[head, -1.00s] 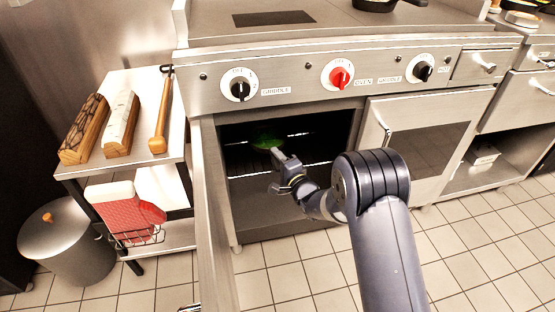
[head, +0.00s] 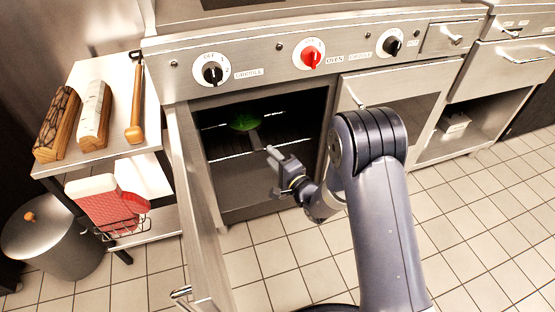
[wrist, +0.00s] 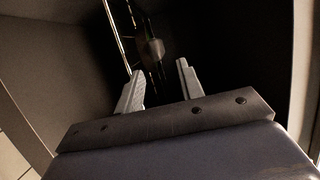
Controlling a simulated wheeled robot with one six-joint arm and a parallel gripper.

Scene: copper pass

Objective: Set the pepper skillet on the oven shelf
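The pepper skillet (head: 244,122), with green contents, sits on the wire oven shelf (head: 285,143) inside the open oven, its handle (head: 254,139) pointing out toward the front. My gripper (head: 271,156) is at the oven opening, in front of and right of the handle, apart from it. In the wrist view my gripper (wrist: 159,82) has its two fingers spread with nothing between them. The handle (wrist: 152,48) shows beyond the fingertips, with the shelf's wires beside it. The far part of the skillet is dark and hard to make out there.
The open oven door (head: 200,220) stands out to the left of my gripper. Control knobs (head: 312,57) line the panel above. The tiled floor (head: 480,220) at right is clear.

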